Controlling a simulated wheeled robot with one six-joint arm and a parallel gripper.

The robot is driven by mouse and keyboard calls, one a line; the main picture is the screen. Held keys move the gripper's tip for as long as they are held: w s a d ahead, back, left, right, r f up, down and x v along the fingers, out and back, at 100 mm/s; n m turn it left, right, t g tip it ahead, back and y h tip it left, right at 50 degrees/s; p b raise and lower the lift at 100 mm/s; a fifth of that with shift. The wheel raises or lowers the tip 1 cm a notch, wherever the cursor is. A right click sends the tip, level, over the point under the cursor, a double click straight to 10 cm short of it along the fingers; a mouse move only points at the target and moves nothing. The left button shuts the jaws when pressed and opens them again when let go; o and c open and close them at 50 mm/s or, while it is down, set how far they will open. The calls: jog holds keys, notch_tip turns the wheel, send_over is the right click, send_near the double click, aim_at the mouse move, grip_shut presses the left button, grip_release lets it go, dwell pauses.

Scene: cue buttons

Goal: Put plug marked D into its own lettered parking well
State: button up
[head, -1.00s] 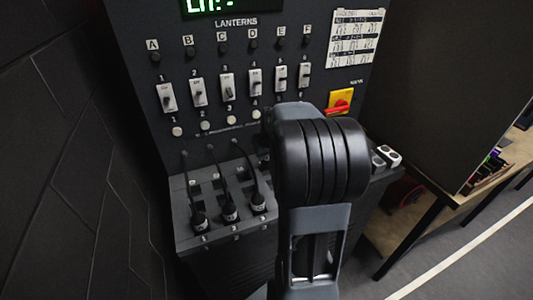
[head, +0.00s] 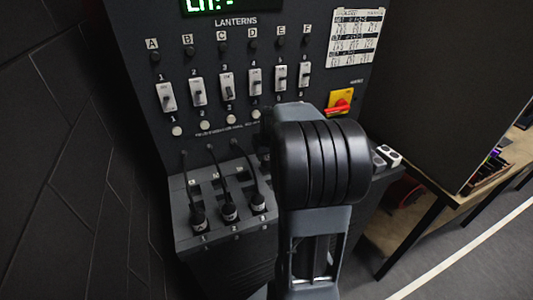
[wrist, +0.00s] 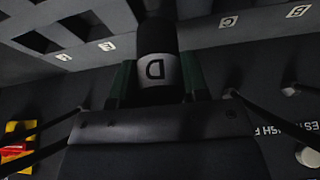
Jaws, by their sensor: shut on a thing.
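The plug marked D (wrist: 156,36) shows in the wrist view, a dark cylinder with a pale band bearing an upside-down D. My gripper (wrist: 158,82) is shut on it, one green finger on each side. Beyond it is a dark ledge with square openings (wrist: 88,25) and small lettered labels, one reading C (wrist: 229,21) and another (wrist: 298,11) at the right. The D well cannot be told from these. In the head view my arm hides the gripper and the held plug.
Several dark plugs with cables stand in the ledge in the head view, including the left one (head: 198,218) and another (head: 229,211). Behind rises the lantern panel (head: 215,140) with switches and a red-yellow knob (head: 340,104). Cables cross near my gripper in the wrist view.

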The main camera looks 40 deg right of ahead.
aim_at(267, 163)
jog(key=shift+f, duration=0.25)
jog(key=shift+f+b, duration=2)
jog(key=shift+f, duration=0.1)
jog(key=o, duration=1.1)
jog(key=shift+c, duration=0.2)
jog(key=v, duration=1.4)
jog(key=shift+f, duration=0.1)
